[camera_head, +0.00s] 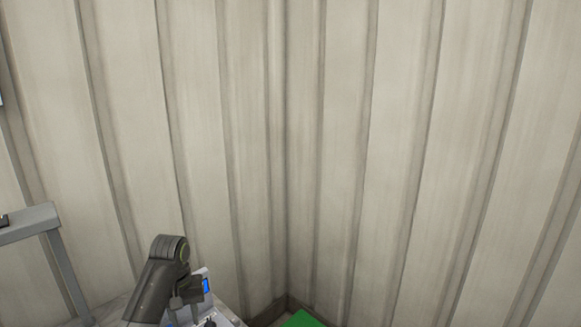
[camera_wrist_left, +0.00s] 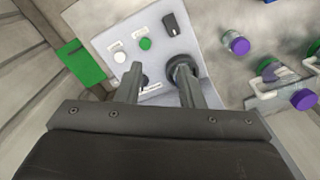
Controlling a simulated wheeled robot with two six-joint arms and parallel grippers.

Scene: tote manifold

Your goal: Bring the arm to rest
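My left arm comes in at the bottom left of the head view, with its dark left gripper (camera_head: 187,291) low beside a control box with a small blue screen (camera_head: 205,285). In the left wrist view the two fingers of the left gripper (camera_wrist_left: 158,70) stand apart with nothing between them. They are in front of a light grey control panel (camera_wrist_left: 110,40). The panel carries a white button (camera_wrist_left: 119,57), a green button (camera_wrist_left: 145,43) and a black knob (camera_wrist_left: 171,24). A dark round part (camera_wrist_left: 181,65) is partly hidden by one finger. My right gripper is not in view.
Purple-capped bottles (camera_wrist_left: 239,45) are at the right of the wrist view, some by a clear container (camera_wrist_left: 268,101). A green pad (camera_wrist_left: 80,62) lies left of the panel. Corrugated walls (camera_head: 400,130) meet in a corner; a grey frame (camera_head: 35,222) stands at left.

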